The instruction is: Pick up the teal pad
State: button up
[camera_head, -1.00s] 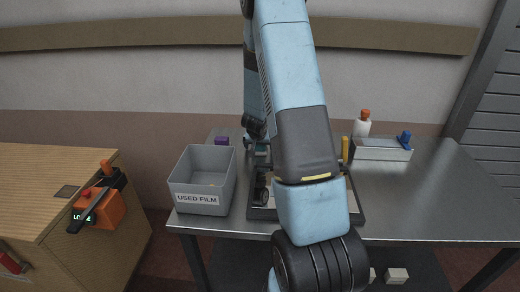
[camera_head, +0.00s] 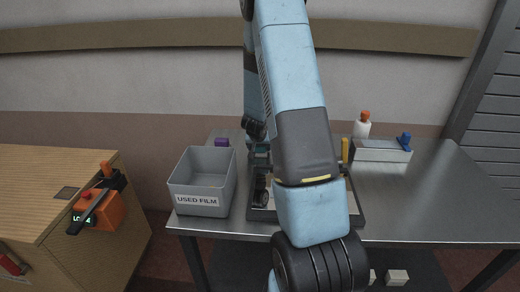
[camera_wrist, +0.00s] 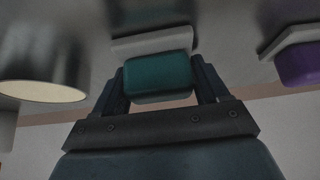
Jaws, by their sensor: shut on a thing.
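The teal pad (camera_wrist: 158,76) is in the middle of the wrist view, between the two fingers of my gripper (camera_wrist: 160,80). The fingers are shut on its two sides. A pale grey piece (camera_wrist: 150,42) shows just beyond the pad; I cannot tell whether they touch. In the head view my arm hides most of my gripper and the pad, at the back of the metal table (camera_head: 430,190).
A purple pad (camera_wrist: 300,66) sits to the right in the wrist view; a purple block (camera_head: 222,142) shows at the table's back left. A grey "USED FILM" bin (camera_head: 200,200) stands front left. A white bottle (camera_head: 362,129) and pale box (camera_head: 380,151) stand right. The table's right side is clear.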

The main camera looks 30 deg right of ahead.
jog(key=shift+r, duration=0.15)
jog(key=shift+r, duration=0.55)
jog(key=s+r, duration=1.1)
jog(key=s, duration=0.3)
jog(key=shift+a+r, duration=0.3)
jog(key=shift+a, duration=0.1)
